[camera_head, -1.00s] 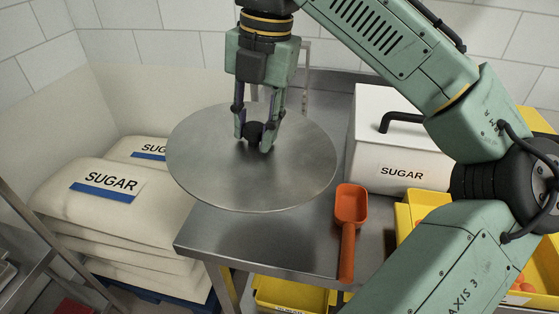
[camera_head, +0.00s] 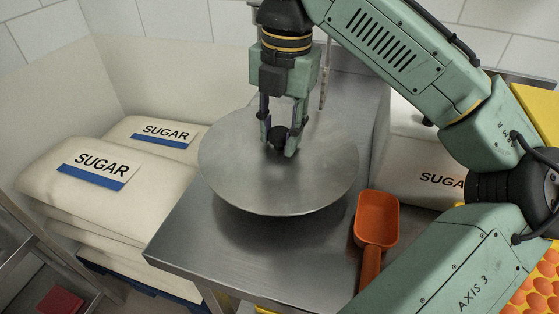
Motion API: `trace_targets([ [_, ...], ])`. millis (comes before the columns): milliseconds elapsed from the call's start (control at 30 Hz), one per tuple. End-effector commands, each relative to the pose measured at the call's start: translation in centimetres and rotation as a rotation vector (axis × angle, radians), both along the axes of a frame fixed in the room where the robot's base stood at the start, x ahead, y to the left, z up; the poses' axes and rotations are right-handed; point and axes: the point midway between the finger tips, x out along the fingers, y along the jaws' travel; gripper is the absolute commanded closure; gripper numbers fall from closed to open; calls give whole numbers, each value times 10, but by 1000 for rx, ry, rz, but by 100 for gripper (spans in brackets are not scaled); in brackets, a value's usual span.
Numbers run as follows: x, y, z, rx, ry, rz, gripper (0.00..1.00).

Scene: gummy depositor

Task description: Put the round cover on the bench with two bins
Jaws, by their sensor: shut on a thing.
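The round cover (camera_head: 278,185) is a flat, shiny metal disc with a black knob (camera_head: 278,138) at its centre. My gripper (camera_head: 280,146) is above it with both fingers shut on the knob. The cover hangs over the steel bench (camera_head: 225,245), slightly tilted, and hides part of the top. A dark shadow or reflection lies on the bench just under its near edge. I cannot tell whether any part of the cover touches the bench.
An orange scoop (camera_head: 376,222) lies on the bench right of the cover. Sugar sacks (camera_head: 85,190) are stacked at the left. Orange pieces (camera_head: 540,285) show at lower right. The bench's near left corner is clear.

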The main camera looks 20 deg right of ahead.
Motion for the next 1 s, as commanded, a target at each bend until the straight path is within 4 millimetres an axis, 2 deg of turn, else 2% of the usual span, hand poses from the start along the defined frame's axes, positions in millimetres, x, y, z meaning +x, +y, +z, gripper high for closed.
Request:
trace_targets([
  [400, 0, 0, -47, -2, -1, -1, 100],
  [633, 0, 0, -51, 0, 0, 0, 100],
  [667, 0, 0, -52, 1, 1, 0, 69],
  [933, 0, 0, -51, 0, 0, 0, 51],
  [1000, 0, 0, -51, 0, 0, 0, 50],
])
